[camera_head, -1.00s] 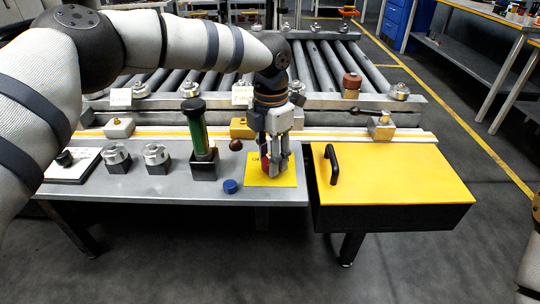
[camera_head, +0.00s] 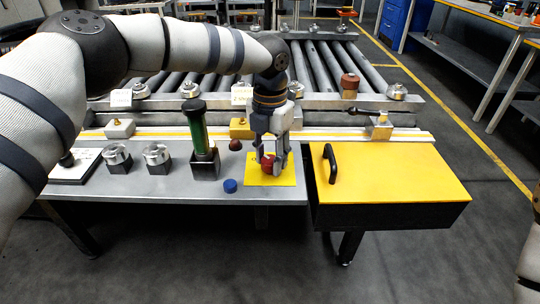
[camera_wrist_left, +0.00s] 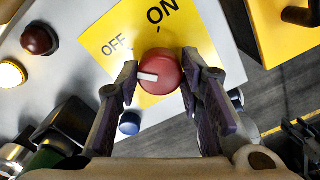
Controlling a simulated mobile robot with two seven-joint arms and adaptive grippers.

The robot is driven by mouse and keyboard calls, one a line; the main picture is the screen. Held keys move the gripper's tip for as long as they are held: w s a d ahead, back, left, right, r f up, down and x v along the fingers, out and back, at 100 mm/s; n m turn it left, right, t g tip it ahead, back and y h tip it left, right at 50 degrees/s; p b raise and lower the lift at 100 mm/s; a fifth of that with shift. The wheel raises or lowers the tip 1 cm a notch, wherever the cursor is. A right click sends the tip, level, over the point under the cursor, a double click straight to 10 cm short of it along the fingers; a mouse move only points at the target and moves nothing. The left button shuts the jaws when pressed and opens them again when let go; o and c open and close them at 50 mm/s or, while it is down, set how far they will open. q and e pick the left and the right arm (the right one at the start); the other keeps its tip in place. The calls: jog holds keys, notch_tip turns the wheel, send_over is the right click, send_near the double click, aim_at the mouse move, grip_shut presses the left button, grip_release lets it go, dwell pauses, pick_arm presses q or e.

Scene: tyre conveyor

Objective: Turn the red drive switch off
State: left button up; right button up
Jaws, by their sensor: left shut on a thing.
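The red drive switch (camera_head: 268,161) is a round knob on a yellow plate (camera_head: 285,181) on the grey bench. It also shows in the left wrist view (camera_wrist_left: 160,72), with a white pointer mark on its left part. The mark points left, toward the side of the printed OFF label (camera_wrist_left: 115,45) and away from the ON label (camera_wrist_left: 162,10). My left gripper (camera_head: 269,163) comes down from above, with one finger on each side of the knob, shut on it. My right gripper is not in view; only a bit of my right arm shows at the right edge.
A blue button (camera_head: 230,186) and a dark red knob (camera_head: 235,145) sit close by on the bench. A green cylinder (camera_head: 199,135) stands to the left. A yellow-topped box with a black handle (camera_head: 330,164) adjoins on the right. A roller conveyor (camera_head: 320,70) runs behind.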

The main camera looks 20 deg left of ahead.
aim_at(270, 159)
pick_arm(q)
jog(key=o, duration=1.2)
jog(key=shift+c, duration=0.2)
notch_tip(270, 159, up, 12)
